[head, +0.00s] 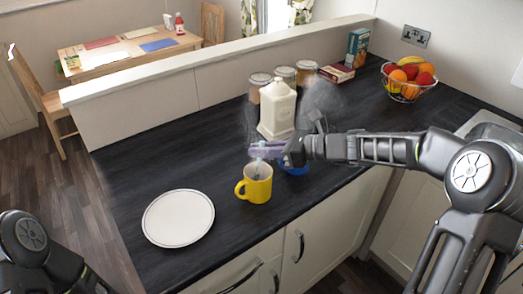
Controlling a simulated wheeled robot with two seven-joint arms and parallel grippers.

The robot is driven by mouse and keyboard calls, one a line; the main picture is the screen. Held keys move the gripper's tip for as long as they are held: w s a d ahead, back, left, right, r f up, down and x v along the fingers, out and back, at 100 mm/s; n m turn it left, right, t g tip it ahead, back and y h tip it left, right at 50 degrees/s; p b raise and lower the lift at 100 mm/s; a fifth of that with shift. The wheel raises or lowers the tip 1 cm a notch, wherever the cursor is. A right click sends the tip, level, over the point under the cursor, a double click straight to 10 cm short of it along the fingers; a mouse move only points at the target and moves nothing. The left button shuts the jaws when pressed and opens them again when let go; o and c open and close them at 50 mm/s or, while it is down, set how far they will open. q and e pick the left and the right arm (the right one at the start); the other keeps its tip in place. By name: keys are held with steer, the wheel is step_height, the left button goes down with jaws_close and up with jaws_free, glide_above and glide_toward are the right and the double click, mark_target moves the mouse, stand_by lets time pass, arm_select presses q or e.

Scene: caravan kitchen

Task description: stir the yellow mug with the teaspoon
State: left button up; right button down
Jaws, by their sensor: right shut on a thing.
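The yellow mug (257,191) stands upright on the dark counter, its handle to the left. My right gripper (264,150) is just above the mug's rim, reaching in from the right. It is shut on the teaspoon (257,168), which points down into the mug. The spoon's lower end is hidden inside the mug. Only links of my left arm show at the lower left; its gripper is out of the picture.
A blue item (296,171) stands right behind the mug, partly hidden by my gripper. A white plate (178,217) lies to the left. A white jug (277,109), jars (306,72) and a fruit basket (408,91) stand further back.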

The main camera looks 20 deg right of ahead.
steer(key=shift+r+p, duration=2.7)
steer(key=shift+r, duration=1.95)
